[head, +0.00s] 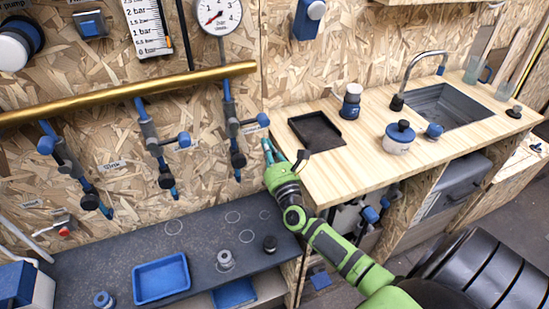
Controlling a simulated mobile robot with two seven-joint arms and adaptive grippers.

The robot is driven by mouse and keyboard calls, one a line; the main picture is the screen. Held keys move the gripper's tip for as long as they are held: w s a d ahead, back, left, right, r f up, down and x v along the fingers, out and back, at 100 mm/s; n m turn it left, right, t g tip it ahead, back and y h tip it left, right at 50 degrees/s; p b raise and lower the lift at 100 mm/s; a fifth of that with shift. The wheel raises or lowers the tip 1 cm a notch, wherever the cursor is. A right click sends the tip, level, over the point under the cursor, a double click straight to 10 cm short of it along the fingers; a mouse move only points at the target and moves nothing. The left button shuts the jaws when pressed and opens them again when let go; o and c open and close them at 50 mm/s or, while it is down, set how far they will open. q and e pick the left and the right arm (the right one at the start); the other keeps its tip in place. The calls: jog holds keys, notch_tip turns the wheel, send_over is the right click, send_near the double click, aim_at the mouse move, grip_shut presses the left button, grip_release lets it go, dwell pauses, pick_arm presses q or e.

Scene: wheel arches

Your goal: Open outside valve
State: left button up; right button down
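Several valve assemblies with blue knobs hang from a brass pipe (125,93) on the chipboard wall: a left one (68,158), a middle one (155,150) and a right one (233,130). Small labels beside them are too small to read, so I cannot tell which is the outside valve. The right one's blue knob (263,119) points right. My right gripper (268,149) is just below and right of that knob, at the wooden counter's left edge, with teal fingertips. It seems apart from the knob; whether its fingers are open is unclear. My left gripper is out of view.
A dark bench (110,252) below the valves carries a blue tray (161,279) and small fittings. The wooden counter (345,180) at right holds a black tray (316,131), jars and a sink (440,108). More blue-handled fittings (370,214) sit beneath it.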

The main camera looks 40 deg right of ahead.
pick_arm(q)
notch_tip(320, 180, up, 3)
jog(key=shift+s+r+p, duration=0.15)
jog(key=shift+p, duration=0.9)
pick_arm(e)
jog(key=r, duration=0.3)
jog(key=shift+s+r, duration=0.25)
jog(key=shift+r, duration=0.05)
jog(key=shift+f, duration=0.1)
jog(key=shift+w, duration=0.1)
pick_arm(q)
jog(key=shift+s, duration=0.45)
pick_arm(e)
jog(key=shift+d+r+n+y, duration=0.15)
jog(key=shift+r+n+y, duration=0.2)
jog(key=shift+n, duration=0.25)
